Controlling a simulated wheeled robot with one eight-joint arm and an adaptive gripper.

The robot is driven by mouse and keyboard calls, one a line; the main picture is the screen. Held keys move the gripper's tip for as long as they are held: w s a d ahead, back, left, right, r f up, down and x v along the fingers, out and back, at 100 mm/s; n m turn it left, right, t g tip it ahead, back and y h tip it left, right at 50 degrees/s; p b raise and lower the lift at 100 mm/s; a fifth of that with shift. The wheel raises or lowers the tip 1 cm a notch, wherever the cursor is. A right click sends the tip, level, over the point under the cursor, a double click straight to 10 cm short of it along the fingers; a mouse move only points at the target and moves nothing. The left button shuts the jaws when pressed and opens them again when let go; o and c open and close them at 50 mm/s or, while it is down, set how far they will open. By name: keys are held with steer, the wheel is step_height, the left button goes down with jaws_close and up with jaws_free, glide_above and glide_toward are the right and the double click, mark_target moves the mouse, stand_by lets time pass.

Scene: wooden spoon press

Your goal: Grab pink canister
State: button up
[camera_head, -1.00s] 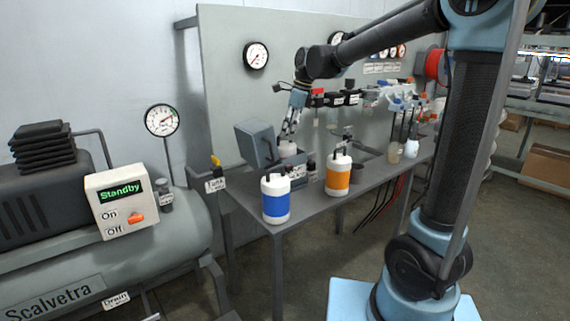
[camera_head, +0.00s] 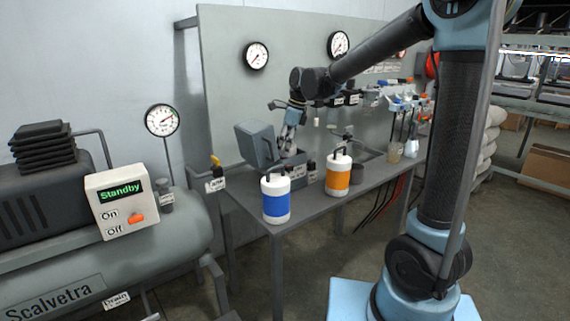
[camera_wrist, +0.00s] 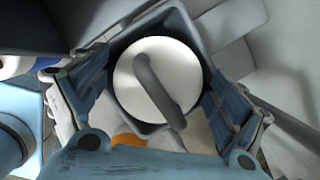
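No pink shows in either view. In the wrist view a round white lid with a grey loop handle (camera_wrist: 140,62) sits inside a square grey box (camera_wrist: 195,35); the sides of this canister are hidden. My gripper (camera_wrist: 160,88) is open, one finger on each side of the lid, with no clear grip. In the head view my gripper (camera_head: 288,142) points down into the grey box (camera_head: 293,171), whose lid (camera_head: 255,145) stands open at the left. The canister inside is hidden there.
A blue-banded canister (camera_head: 275,204) and an orange-banded canister (camera_head: 338,177) stand on the grey table (camera_head: 310,205) in front of the box. A small dark cup (camera_head: 357,174) stands to the right. A gauge panel (camera_head: 295,70) rises behind.

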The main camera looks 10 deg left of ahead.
steer(key=c, duration=1.7)
steer(key=shift+o, duration=0.2)
